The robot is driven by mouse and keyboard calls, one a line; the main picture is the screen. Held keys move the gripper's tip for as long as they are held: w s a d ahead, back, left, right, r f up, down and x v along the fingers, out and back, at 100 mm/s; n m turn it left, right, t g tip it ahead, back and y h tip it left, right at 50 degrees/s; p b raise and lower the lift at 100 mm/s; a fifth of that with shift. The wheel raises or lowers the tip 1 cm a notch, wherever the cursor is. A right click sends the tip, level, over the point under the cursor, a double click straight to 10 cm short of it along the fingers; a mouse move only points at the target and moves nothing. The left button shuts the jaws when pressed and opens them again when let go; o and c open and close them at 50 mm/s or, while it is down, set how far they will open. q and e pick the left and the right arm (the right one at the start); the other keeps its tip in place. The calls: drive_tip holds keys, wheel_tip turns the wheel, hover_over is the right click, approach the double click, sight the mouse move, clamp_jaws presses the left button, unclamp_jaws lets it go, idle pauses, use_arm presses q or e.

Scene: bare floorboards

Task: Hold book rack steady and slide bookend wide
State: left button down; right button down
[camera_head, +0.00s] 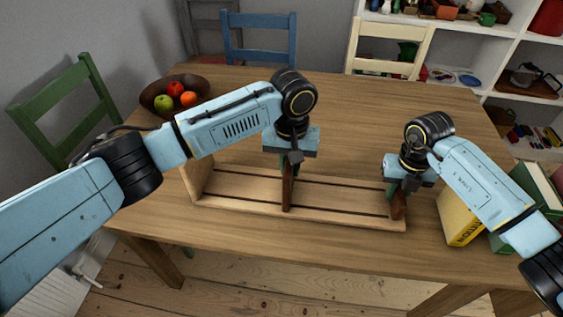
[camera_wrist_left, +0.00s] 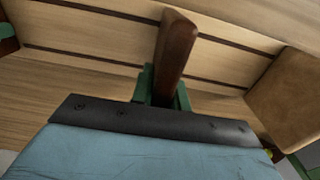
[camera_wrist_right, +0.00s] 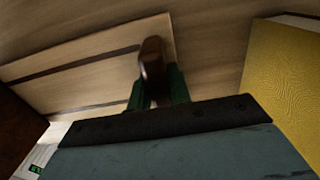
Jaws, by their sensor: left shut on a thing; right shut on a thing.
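The book rack (camera_head: 345,207) is a long, light wooden tray with dark grooves, lying on the table, with an end panel (camera_head: 200,172) at its left. A dark brown upright bookend (camera_head: 287,193) stands across the middle of the rack. My left gripper (camera_head: 289,168) is shut on its top; the left wrist view shows the bookend (camera_wrist_left: 176,45) between green fingers. A second brown upright (camera_head: 398,208) stands at the rack's right end. My right gripper (camera_head: 394,187) is shut on it; it also shows in the right wrist view (camera_wrist_right: 152,62). I cannot tell which upright slides.
A yellow book (camera_head: 458,219) and green books (camera_head: 540,187) stand close right of the rack. A bowl of fruit (camera_head: 158,104) sits at the back left. Chairs surround the table (camera_head: 360,110). The tabletop behind the rack is clear.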

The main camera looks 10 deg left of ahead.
use_arm(q)
drive_tip(key=shift+d, duration=0.15)
use_arm(e)
drive_tip(key=shift+s+a, duration=0.1)
drive_tip(key=shift+a, duration=0.1)
use_arm(q)
drive_tip(key=c, duration=1.6)
unclamp_jaws()
drive_tip(key=shift+s, duration=0.1)
drive_tip(key=shift+o, duration=1.2)
wheel_tip(320, 180, up, 12)
drive_tip(key=shift+r, duration=0.1)
use_arm(e)
drive_tip(key=shift+d, duration=0.15)
drive_tip(key=c, duration=1.2)
unclamp_jaws()
